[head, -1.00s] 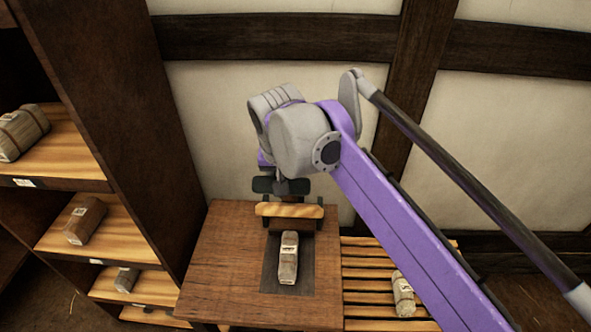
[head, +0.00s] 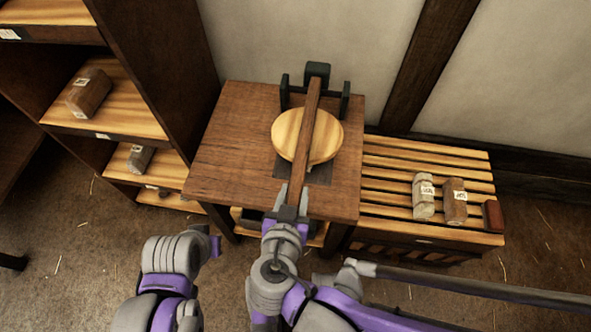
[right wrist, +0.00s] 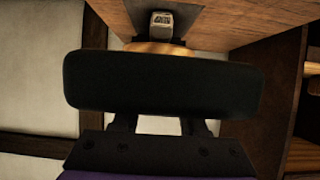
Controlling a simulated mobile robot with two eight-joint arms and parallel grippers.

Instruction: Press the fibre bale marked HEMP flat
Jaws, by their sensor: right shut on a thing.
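The wooden press lever (head: 309,135) slants down from its dark post at the back of the table to my right gripper (head: 289,208). This gripper is shut on the lever's front end. Its dark crossbar (right wrist: 163,83) fills the middle of the right wrist view. The round pale press plate (head: 291,132) lies low over the dark pad and hides the bale in the head view. The bale's end (right wrist: 162,22) shows beside the plate's edge (right wrist: 152,47) in the right wrist view; its label is unreadable. I cannot tell how flat it is. My left gripper is out of view.
A slatted rack (head: 388,180) on the right bears a grey bale (head: 424,197) and a brown bale (head: 455,203). A shelf unit on the left holds more bales, one brown (head: 88,94). The table's left part (head: 228,160) is clear.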

